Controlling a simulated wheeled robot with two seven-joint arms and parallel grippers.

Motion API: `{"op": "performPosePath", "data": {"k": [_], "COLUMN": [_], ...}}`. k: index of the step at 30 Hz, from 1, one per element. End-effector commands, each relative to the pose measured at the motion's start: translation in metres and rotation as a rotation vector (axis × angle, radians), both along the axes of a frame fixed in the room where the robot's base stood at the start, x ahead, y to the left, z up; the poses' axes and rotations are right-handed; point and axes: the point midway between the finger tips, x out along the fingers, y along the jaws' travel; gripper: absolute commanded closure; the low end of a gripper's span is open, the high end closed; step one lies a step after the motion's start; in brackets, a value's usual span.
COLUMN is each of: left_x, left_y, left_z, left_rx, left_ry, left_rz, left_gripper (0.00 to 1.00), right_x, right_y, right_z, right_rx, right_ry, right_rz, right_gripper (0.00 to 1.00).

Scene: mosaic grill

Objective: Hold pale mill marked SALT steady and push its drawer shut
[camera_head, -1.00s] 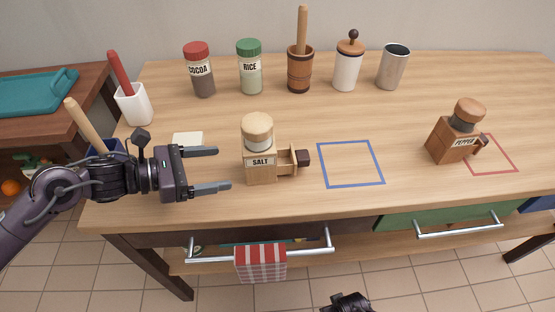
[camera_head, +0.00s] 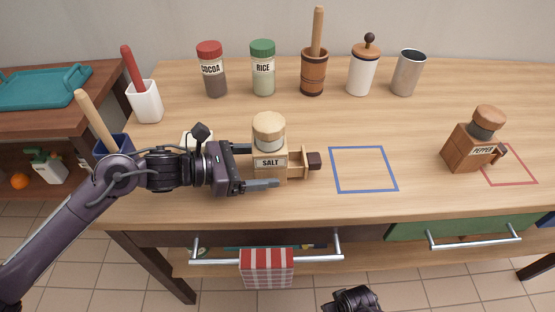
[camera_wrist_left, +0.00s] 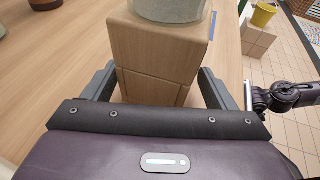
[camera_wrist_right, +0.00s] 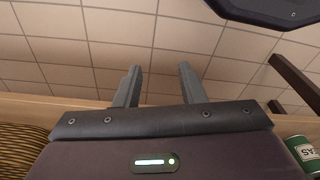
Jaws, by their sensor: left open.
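The pale mill marked SALT (camera_head: 269,160) stands upright on the table. Its drawer (camera_head: 303,163), with a dark knob, sticks out on the right side. My left gripper (camera_head: 262,166) is open, with its fingers on either side of the mill's body. In the left wrist view the mill's body (camera_wrist_left: 157,55) stands between the two fingers, with a gap at each side; the drawer is hidden there. My right gripper (camera_wrist_right: 157,87) is open and empty in the right wrist view, away from the mill. In the head view it shows dark at the bottom edge.
A blue square outline (camera_head: 363,169) lies right of the drawer on clear table. A darker PEPPER mill (camera_head: 472,142) stands at the right by a red outline (camera_head: 520,180). Jars and a mortar (camera_head: 314,75) line the back. A checked towel (camera_head: 266,268) hangs on the front handle.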

Motion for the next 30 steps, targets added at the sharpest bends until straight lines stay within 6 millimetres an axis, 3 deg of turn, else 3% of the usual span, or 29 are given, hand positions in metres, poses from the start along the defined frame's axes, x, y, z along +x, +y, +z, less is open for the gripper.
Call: {"op": "performPosePath", "data": {"k": [9,22,30], "left_x": [0.004,0.004,0.004], "left_y": [-0.012,-0.014,-0.013], "left_z": [-0.004,-0.004,-0.004], "left_rx": [0.0,0.0,0.0], "left_ry": [-0.001,0.0,0.0], "left_rz": [0.0,0.0,0.0], "left_gripper": [0.21,0.21,0.56], "right_x": [0.005,0.005,0.006], "right_y": [0.006,0.007,0.008], "right_z": [0.033,0.041,0.041], "right_rx": [0.003,0.003,0.003], "right_ry": [0.009,0.012,0.011], "right_rz": [0.015,0.018,0.018], "right_gripper": [0.64,0.64,0.64]}}
